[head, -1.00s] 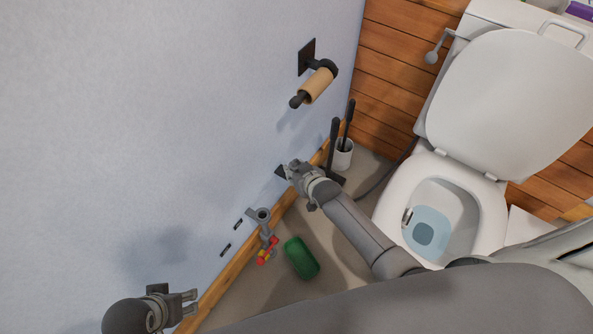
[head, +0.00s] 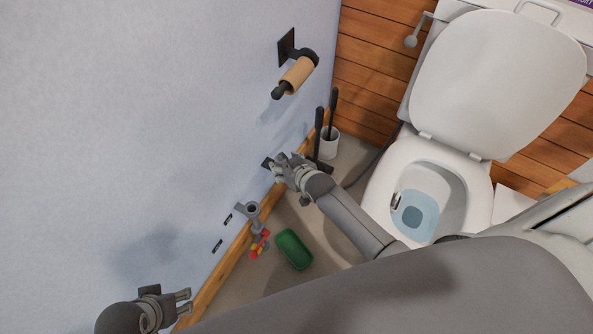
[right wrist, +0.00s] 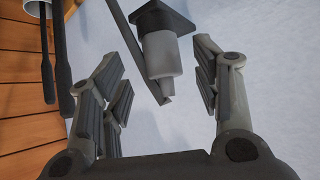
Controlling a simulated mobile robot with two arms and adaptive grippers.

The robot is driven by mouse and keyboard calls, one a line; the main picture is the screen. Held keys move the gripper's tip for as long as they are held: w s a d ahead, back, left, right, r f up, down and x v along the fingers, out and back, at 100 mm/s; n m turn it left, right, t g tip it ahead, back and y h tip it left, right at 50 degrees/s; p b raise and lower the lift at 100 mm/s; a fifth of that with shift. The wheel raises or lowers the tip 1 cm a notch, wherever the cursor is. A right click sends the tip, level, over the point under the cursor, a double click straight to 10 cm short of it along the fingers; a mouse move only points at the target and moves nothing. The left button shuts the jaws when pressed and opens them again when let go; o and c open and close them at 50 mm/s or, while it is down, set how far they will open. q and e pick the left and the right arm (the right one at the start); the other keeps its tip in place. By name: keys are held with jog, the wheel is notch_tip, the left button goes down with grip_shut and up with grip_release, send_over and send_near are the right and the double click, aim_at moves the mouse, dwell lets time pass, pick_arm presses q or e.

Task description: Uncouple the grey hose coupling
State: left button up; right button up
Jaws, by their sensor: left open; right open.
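A grey cylindrical coupling (right wrist: 162,54) on a dark square wall plate (right wrist: 160,18) shows at the top centre of the right wrist view. A dark lever-like bar runs beside it. In the head view the plate (head: 267,163) is on the wall, and the coupling is largely hidden by my gripper. My right gripper (head: 279,168) is at this fitting; in the right wrist view (right wrist: 162,88) its fingers are open, with the coupling's end between them and a visible gap on both sides. My left gripper (head: 186,302) is open and empty by the wall, lower left.
A green object (head: 294,249) lies on the floor. A toilet brush holder (head: 329,144), toilet (head: 389,175) and paper-roll holder (head: 297,76) are close by.

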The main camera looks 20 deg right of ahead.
jog(key=v, duration=0.9)
jog(key=shift+s, duration=0.2)
dwell(0.6)
